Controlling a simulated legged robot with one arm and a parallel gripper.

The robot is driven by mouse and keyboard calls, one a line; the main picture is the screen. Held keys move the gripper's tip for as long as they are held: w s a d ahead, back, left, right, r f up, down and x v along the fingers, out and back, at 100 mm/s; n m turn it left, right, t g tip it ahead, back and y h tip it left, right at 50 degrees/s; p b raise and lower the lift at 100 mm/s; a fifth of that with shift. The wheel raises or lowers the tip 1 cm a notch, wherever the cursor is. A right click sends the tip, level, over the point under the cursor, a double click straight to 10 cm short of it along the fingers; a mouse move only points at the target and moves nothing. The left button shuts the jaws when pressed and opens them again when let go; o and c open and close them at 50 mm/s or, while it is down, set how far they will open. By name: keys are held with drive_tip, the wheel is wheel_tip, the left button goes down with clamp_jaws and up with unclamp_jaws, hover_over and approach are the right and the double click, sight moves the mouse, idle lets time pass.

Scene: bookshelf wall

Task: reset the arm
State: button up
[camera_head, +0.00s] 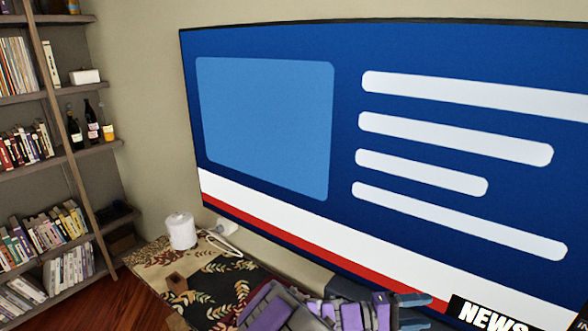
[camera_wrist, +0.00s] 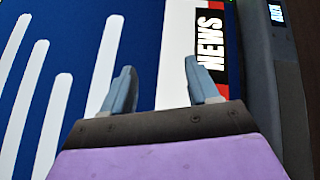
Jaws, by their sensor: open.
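My gripper (camera_wrist: 160,92) shows in the wrist view, with two blue-grey fingers spread apart and nothing between them. The television screen (camera_wrist: 88,45) with a "NEWS" banner fills the view behind the fingers. In the head view my purple and grey arm is at the bottom, in front of the lower part of the large television (camera_head: 265,125). Blue-grey finger parts of my gripper (camera_head: 418,312) show at the arm's right end, low in the picture. Whether the gripper touches the screen I cannot tell.
A bookshelf (camera_head: 58,95) with books and bottles stands at the left. A low table with a patterned cloth (camera_head: 150,258) is below the television. It bears a white cylinder (camera_head: 181,231), a white cable (camera_head: 222,243) and a small brown block (camera_head: 177,283). Wooden floor (camera_head: 112,302) shows at lower left.

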drive_tip(key=s+d+r+m+g+y, duration=0.1)
drive_tip(key=s+r+m+g+y, duration=0.25)
drive_tip(key=s, duration=0.55)
drive_tip(key=s+d+r+m+g+y, duration=0.25)
drive_tip(key=s+y, duration=0.25)
drive_tip(key=s, duration=0.5)
drive_tip(key=s+a+n+t+y, duration=0.1)
drive_tip(key=s+a+t+y, duration=0.1)
drive_tip(key=s+a+y, duration=0.3)
drive_tip(key=s+a+f+n+t+y, duration=0.1)
drive_tip(key=s+a+y, duration=0.4)
drive_tip(key=a, duration=0.8)
drive_tip(key=s+n, duration=0.1)
drive_tip(key=s, duration=0.1)
drive_tip(key=shift+s+a+f+t, duration=0.15)
drive_tip(key=shift+s+f+t, duration=0.15)
drive_tip(key=shift+t, duration=0.1)
drive_tip(key=shift+y, duration=0.25)
drive_tip(key=shift+c, duration=0.4)
